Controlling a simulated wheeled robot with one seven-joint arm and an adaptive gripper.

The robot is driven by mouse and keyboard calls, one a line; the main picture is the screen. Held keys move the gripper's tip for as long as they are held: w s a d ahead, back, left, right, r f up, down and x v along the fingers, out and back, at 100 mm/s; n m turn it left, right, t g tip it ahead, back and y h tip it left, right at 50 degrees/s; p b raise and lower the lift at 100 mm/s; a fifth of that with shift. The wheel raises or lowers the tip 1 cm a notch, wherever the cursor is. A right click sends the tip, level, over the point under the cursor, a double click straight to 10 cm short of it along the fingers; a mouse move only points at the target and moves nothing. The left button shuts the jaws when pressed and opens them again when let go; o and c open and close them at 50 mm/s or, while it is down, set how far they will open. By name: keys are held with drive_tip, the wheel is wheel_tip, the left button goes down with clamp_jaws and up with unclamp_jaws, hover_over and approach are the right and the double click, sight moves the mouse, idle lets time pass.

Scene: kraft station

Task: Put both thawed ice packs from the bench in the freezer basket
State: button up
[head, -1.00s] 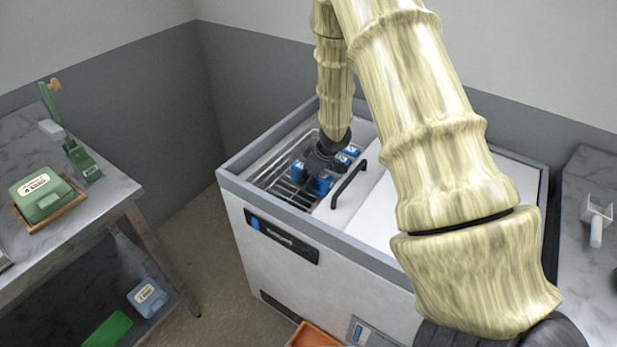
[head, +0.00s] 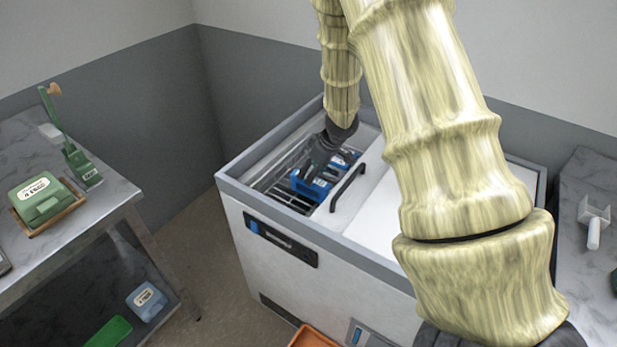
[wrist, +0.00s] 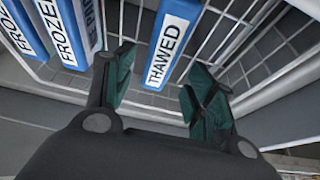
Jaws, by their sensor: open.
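One blue ice pack labelled THAWED (wrist: 175,40) stands in the wire freezer basket (wrist: 232,30). In the wrist view my gripper (wrist: 158,78) is open, its dark green fingers on either side of that pack's near end. I cannot tell whether they touch it. In the head view my gripper (head: 316,160) is low inside the open part of the freezer (head: 280,243), over blue packs (head: 309,188) in the basket, and partly hides them. I cannot make out a second thawed pack.
Blue packs labelled FROZEN (wrist: 63,35) stand at the basket's left in the wrist view. A white lid with a black handle (head: 348,188) covers the freezer's right side. A bench with a green device (head: 47,200) is left; an orange crate (head: 313,338) is below.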

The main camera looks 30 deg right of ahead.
drive_tip(key=v, duration=0.7)
drive_tip(key=shift+p, duration=0.3)
